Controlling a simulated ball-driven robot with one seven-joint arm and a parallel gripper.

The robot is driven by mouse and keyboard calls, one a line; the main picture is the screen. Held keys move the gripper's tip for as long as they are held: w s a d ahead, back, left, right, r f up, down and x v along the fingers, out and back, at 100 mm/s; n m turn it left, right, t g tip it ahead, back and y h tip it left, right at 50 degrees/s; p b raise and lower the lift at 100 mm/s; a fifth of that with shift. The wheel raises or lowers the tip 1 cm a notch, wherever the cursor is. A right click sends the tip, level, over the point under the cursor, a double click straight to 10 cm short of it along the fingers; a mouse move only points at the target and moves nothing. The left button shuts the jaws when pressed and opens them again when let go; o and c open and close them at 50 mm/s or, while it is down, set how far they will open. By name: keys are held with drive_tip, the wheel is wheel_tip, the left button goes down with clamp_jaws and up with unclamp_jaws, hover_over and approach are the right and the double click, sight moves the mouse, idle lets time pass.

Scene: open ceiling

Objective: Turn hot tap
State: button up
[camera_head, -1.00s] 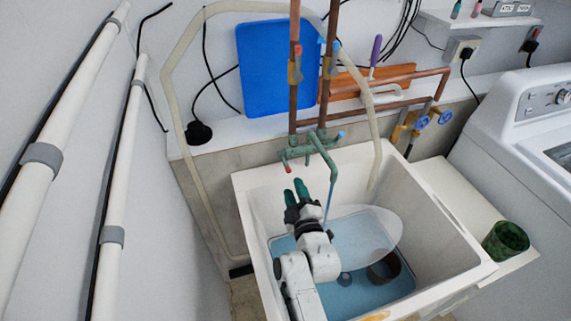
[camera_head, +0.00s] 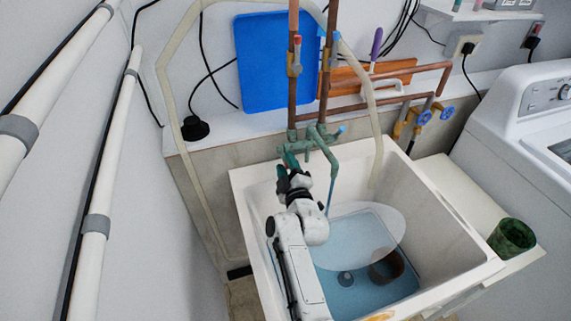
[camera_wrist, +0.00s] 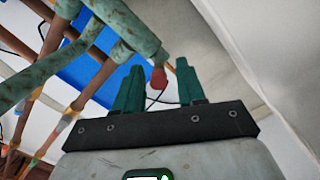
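The green, weathered tap body (camera_head: 312,143) is mounted above the white sink, with a spout bending down on its right. Its red hot handle (camera_wrist: 158,78) shows in the wrist view, just beyond and between my fingertips. In the head view my fingers hide the red handle. The blue cold handle (camera_head: 341,130) is at the tap's right end. My gripper (camera_head: 285,157), with green fingers, is at the tap's left end; in the wrist view my gripper (camera_wrist: 158,85) is open. I cannot tell whether a finger touches the handle.
A thin blue stream (camera_head: 330,197) falls from the spout into the sink (camera_head: 440,215), which holds a clear round sheet and a brown ring (camera_head: 386,268). Copper pipes (camera_head: 293,90) rise behind the tap. A pale hose (camera_head: 377,150) hangs over the sink.

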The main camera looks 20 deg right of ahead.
drive_tip(key=shift+w+d, duration=0.1)
drive_tip(key=shift+w, duration=0.85)
clamp_jaws()
